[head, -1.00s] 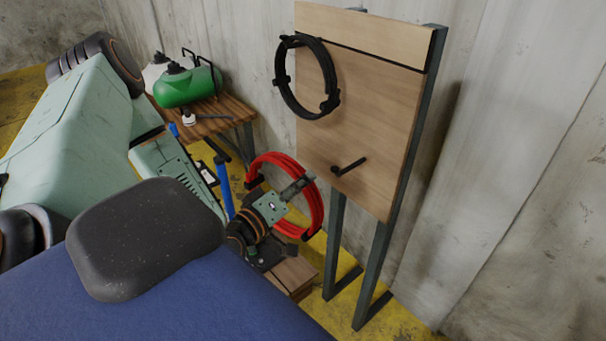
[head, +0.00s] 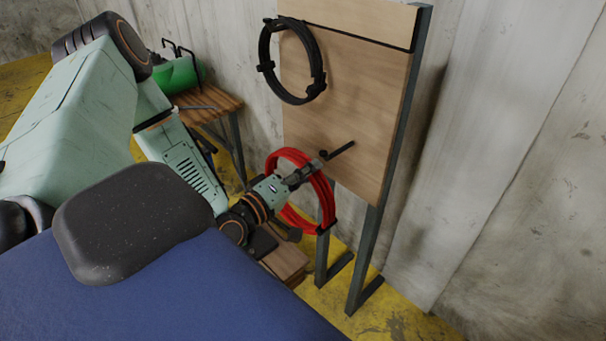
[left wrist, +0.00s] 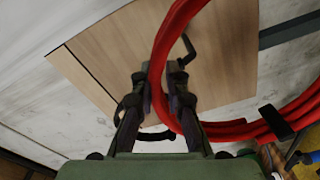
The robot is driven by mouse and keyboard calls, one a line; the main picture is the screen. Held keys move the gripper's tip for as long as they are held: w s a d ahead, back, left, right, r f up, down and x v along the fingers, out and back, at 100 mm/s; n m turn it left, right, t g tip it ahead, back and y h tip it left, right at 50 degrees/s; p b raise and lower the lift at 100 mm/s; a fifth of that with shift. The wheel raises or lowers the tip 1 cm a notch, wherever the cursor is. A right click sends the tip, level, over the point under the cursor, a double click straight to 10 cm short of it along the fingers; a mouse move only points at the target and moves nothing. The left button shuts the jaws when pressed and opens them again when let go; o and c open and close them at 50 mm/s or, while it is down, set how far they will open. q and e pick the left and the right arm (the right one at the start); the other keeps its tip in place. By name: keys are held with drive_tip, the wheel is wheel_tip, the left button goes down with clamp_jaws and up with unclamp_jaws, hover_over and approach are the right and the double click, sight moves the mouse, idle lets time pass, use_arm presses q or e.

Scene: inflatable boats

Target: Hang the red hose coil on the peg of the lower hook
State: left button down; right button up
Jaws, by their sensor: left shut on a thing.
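The red hose coil (head: 325,190) hangs from my left gripper (head: 312,170), whose fingers are shut on it. In the left wrist view the red hose coil (left wrist: 172,45) passes between the fingers of the left gripper (left wrist: 160,95). The lower hook (head: 340,150) is a dark peg on the wooden board, just above and right of the gripper in the head view. It also shows in the left wrist view as a bent dark rod (left wrist: 188,50), partly behind the hose. Coil and peg look close, but I cannot tell whether they touch. My right gripper is not in view.
The wooden board (head: 350,95) stands on dark metal legs against a concrete wall. A black hose coil (head: 291,62) hangs on its upper part. A wooden box (head: 286,262) is below the red coil. A slatted bench (head: 210,103) with a green canister (head: 178,75) stands behind.

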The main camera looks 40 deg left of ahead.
use_arm(q)
drive_tip(key=shift+w+d+b, duration=0.15)
drive_tip(key=shift+w+b, duration=0.15)
drive_tip(key=shift+w, duration=0.3)
drive_tip(key=shift+w+a+f+b, duration=0.15)
drive_tip(key=shift+w+a+b, duration=0.15)
drive_tip(key=shift+w+b, duration=0.2)
drive_tip(key=shift+w+d+f+b, duration=0.2)
drive_tip(key=shift+w+f+b, duration=0.25)
drive_tip(key=shift+w+b, duration=1.55)
drive_tip(key=shift+w+d+f+b, duration=0.25)
drive_tip(key=shift+w+f+b, duration=0.2)
drive_tip(key=shift+w+b, duration=1.55)
drive_tip(key=shift+w+d+f+b, duration=0.2)
drive_tip(key=shift+w+f+b, duration=0.25)
drive_tip(key=shift+w+b, duration=1.5)
drive_tip(key=shift+w+f+b, duration=0.4)
drive_tip(key=shift+f, duration=0.2)
